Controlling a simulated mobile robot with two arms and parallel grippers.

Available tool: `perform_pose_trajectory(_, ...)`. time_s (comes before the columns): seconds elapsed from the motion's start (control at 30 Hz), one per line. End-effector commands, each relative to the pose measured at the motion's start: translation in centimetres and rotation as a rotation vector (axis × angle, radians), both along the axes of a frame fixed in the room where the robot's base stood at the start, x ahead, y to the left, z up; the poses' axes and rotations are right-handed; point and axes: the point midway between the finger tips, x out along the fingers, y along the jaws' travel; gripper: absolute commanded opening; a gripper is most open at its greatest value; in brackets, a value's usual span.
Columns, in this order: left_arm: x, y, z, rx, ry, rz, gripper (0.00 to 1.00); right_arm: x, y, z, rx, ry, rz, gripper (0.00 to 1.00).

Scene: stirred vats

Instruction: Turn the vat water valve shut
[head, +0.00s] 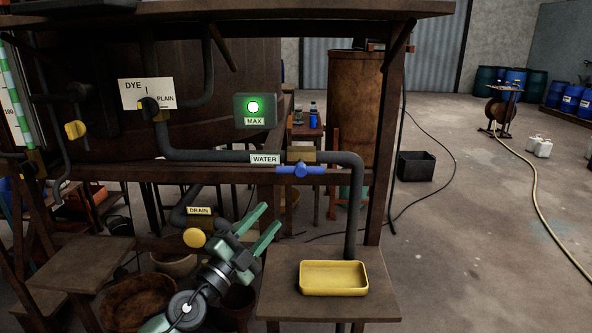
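The water valve is a brass body (302,155) on a dark horizontal pipe, beside a WATER label (265,160). Its blue handle (301,171) sits just below the body and lies level, in line with the pipe. My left gripper (272,215) comes up from the bottom of the head view. Its two green fingers are spread apart with nothing between them. The fingertips are below and left of the blue handle in the picture, apart from it. My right gripper is not in view.
A yellow tray (333,278) sits on a small wooden table (275,295) below the pipe. A yellow drain knob (194,238) is left of my gripper. A green lamp (253,107) marked MAX glows above. Wooden posts frame the vat; open floor lies right.

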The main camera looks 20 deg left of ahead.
Motion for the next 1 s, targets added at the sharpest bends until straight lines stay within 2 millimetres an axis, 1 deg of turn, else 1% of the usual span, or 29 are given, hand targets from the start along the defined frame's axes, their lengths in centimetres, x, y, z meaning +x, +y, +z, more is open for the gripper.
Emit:
perform_pose_trajectory(0.03, -0.1, -1.0, 2.8, 0.104, -0.046, -0.047, 0.4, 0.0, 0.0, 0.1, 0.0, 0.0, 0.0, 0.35)
perform_pose_trajectory(0.1, -0.2, -2.2, 5.2, 0.242, -0.076, -0.094, 0.4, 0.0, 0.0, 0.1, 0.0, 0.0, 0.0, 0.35)
perform_pose_trajectory(0.2, -0.2, -2.8, 7.3, 0.41, -0.086, -0.113, 0.4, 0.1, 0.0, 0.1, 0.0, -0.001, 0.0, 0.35)
perform_pose_trajectory(0.3, -0.1, -2.5, 8.4, 0.52, -0.079, -0.1, 0.4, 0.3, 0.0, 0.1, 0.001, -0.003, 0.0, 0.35)
perform_pose_trajectory(0.43, 0.2, -2.1, 9.1, 0.585, -0.07, -0.081, 0.4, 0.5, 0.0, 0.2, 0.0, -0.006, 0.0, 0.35)
perform_pose_trajectory(0.57, 1.0, -2.4, 9.5, 0.591, -0.067, -0.076, 0.4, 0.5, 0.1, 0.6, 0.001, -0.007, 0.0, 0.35)
perform_pose_trajectory(0.9, 5.3, -4.9, 10.2, 0.59, -0.067, -0.078, 0.4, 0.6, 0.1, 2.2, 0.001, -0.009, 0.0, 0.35)
perform_pose_trajectory(1.0, 6.2, -5.4, 10.3, 0.59, -0.068, -0.076, 0.4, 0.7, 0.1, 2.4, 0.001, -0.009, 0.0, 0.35)
